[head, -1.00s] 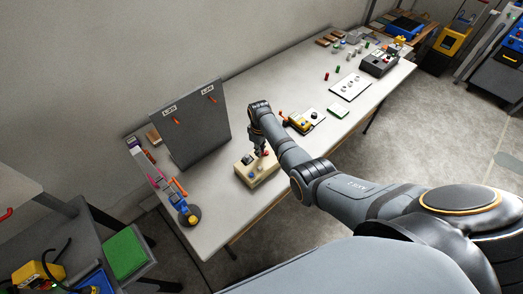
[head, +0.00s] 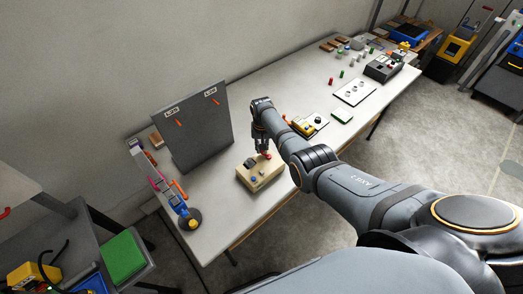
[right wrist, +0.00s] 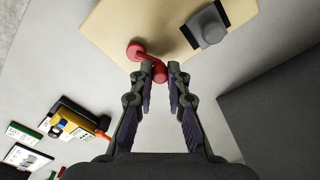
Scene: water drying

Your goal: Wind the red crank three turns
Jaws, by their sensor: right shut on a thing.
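The red crank (right wrist: 137,50) is on a pale wooden box (right wrist: 105,22) in the right wrist view. Its red handle knob (right wrist: 159,74) lies between the fingertips of my right gripper (right wrist: 160,70), which is shut on it. In the head view the wooden box (head: 255,182) stands near the table's front edge. My right gripper (head: 264,147) reaches down to the crank (head: 265,156) at the box's back right part and partly hides it. My left gripper is not in view.
A dark grey knob (right wrist: 208,27) sits on the box beside the crank. A grey upright panel (head: 192,125) with orange levers stands behind and left of the box. A blue tool on a round base (head: 188,217) stands left. A yellow device (head: 308,124) lies to the right.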

